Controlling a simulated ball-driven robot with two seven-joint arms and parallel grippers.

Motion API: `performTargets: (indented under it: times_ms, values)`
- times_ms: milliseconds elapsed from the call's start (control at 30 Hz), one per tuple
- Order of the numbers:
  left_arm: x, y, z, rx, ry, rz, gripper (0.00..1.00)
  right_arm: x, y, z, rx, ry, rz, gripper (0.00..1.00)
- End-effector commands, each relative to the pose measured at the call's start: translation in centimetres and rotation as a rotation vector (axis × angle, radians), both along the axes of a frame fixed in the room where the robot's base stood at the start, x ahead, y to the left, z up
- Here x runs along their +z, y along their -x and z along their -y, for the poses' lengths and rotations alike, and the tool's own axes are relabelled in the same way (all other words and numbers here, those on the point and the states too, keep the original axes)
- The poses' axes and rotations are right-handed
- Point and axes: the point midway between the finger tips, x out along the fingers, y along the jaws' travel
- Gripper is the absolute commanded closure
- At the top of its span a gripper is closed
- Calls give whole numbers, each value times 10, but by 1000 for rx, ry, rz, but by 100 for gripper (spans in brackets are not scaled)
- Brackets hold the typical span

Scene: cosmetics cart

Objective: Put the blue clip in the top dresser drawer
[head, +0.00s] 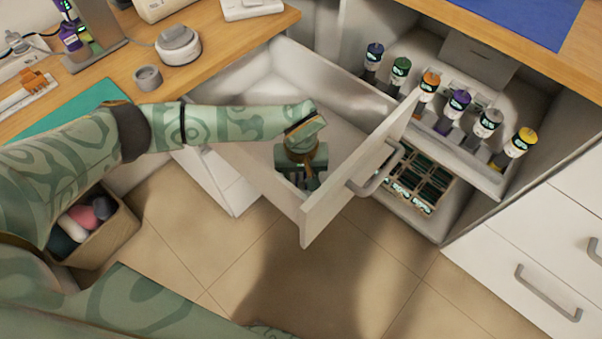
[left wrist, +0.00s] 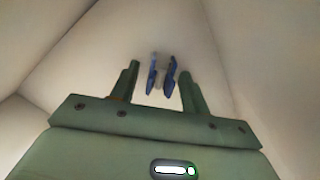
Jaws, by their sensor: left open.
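The top dresser drawer (head: 345,190) is white and pulled open in the head view, its front panel and handle toward the lower right. My left gripper (head: 304,182) points down inside it, near the front panel. In the left wrist view my left gripper (left wrist: 157,82) is open, with its two fingers apart. The blue clip (left wrist: 170,76) shows between and just beyond the fingertips, with a gap on both sides, against the pale drawer inside. I cannot tell whether it rests on the drawer floor. In the head view the clip is hidden. My right gripper is not in view.
Right of the drawer, a shelf holds several bottles (head: 458,106) with coloured caps. A wooden counter (head: 235,40) at upper left holds a round white device (head: 178,45) and a grey cup (head: 147,78). A bin (head: 104,240) stands lower left. The tiled floor below is clear.

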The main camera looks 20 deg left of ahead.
Motion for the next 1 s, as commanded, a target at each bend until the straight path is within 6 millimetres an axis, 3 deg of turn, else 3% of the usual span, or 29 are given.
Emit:
performTargets:
  times_ms: [300,500,700,1000]
  values:
    - [73,-2,-1,0,-1,13,54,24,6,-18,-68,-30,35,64]
    - [110,-1,0,0,0,8,54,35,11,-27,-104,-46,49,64]
    - [122,0,0,0,0,2,54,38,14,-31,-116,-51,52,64]
    - [122,0,0,0,0,1,54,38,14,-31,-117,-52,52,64]
